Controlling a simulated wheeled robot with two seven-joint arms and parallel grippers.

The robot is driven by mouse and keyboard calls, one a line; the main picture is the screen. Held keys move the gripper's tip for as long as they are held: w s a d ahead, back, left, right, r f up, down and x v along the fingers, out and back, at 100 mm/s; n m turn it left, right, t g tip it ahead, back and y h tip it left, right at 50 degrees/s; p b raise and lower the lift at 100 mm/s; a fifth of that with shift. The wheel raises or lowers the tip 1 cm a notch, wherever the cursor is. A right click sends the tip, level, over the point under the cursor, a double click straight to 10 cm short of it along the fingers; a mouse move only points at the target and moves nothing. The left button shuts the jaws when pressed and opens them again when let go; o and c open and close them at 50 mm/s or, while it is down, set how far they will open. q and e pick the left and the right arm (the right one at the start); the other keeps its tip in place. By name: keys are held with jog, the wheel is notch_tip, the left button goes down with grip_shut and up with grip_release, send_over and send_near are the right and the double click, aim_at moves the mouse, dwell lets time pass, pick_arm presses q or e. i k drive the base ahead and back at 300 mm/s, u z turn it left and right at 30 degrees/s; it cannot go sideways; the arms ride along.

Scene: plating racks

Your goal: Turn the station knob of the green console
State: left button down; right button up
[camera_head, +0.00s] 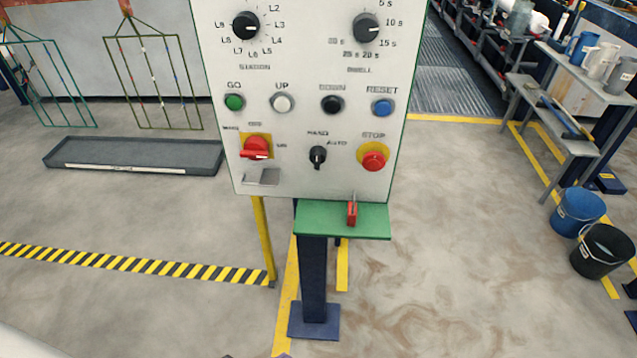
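The green console (315,130) stands upright in the middle of the head view, its pale front panel facing me and its top cut off by the frame. The black station knob (246,26) is at its upper left, above the word STATION, with position labels such as L2, L3 and L8 around it. A similar black dwell knob (366,28) is at the upper right. Neither of my grippers shows, and nothing touches the station knob.
Below the knobs are the green GO button (234,102), red main switch (256,147) and red STOP button (373,161). A small green shelf (315,221) juts out below the panel. Buckets (579,212) and a bench (560,120) stand right. Floor in front is clear.

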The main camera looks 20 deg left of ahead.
aim_at(246, 25)
jog(key=z, duration=2.2)
jog(key=k, duration=1.25)
jog(key=u, duration=1.75)
